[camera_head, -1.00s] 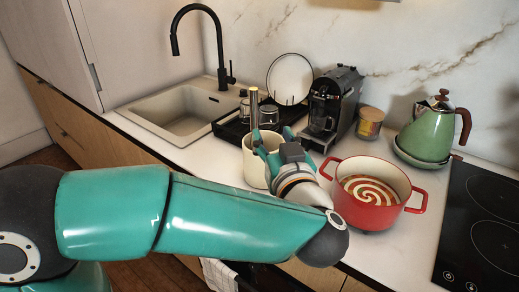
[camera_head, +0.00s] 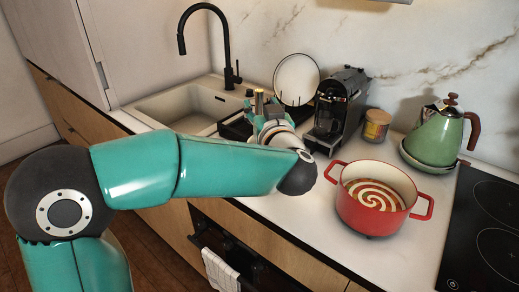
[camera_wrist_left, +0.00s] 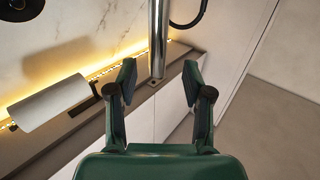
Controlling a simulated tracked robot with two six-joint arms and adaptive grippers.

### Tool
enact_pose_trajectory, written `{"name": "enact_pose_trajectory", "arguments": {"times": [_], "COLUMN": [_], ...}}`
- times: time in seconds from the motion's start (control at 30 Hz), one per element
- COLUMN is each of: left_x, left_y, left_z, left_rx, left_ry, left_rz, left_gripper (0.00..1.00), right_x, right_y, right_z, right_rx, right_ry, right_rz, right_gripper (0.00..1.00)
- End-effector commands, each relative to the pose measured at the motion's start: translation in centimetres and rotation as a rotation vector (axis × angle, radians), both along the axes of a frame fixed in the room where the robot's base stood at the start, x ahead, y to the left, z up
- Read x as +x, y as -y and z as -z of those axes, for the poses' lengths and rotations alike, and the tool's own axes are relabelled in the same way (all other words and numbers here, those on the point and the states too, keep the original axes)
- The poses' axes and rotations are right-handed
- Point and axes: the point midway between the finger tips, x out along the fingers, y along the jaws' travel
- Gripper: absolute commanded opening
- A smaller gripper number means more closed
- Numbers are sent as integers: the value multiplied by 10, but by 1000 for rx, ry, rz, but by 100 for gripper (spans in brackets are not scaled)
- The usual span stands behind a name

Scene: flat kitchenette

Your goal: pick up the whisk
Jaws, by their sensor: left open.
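The whisk shows only as an upright handle (camera_head: 259,96) standing up at my left gripper (camera_head: 264,114) in the head view. In the left wrist view a shiny metal handle (camera_wrist_left: 158,38) stands between the two open fingers of the left gripper (camera_wrist_left: 160,76), with a gap to each finger. The whisk's wires are not visible. The cream crock beneath is hidden behind my left arm and gripper. My right gripper is not in view.
A red pot (camera_head: 372,208) stands right of the gripper. The black coffee machine (camera_head: 333,112), a small jar (camera_head: 375,127) and a green kettle (camera_head: 436,130) stand behind. The sink (camera_head: 180,108) and a drying plate (camera_head: 296,78) are left and back. Counter around the pot is clear.

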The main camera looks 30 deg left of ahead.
Motion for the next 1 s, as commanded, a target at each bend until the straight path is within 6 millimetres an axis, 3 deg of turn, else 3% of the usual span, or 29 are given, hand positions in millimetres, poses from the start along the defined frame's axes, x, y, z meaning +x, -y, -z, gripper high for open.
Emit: {"name": "enact_pose_trajectory", "arguments": {"times": [0.3, 0.6, 0.9, 1.0], "left_x": [31, 34, 33, 33], "left_y": [-28, -31, -31, -31], "left_z": [-2, -1, -1, -1], "left_rx": [1, 0, 0, 1], "left_ry": [-1, 0, 0, 1], "left_rz": [-4, -1, -1, -1], "left_gripper": [51, 49, 0, 0], "right_x": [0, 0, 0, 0], "right_y": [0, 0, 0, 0], "right_z": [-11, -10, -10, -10], "right_rx": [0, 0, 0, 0], "right_ry": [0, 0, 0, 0], "right_rz": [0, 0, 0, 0], "right_gripper": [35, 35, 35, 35]}}
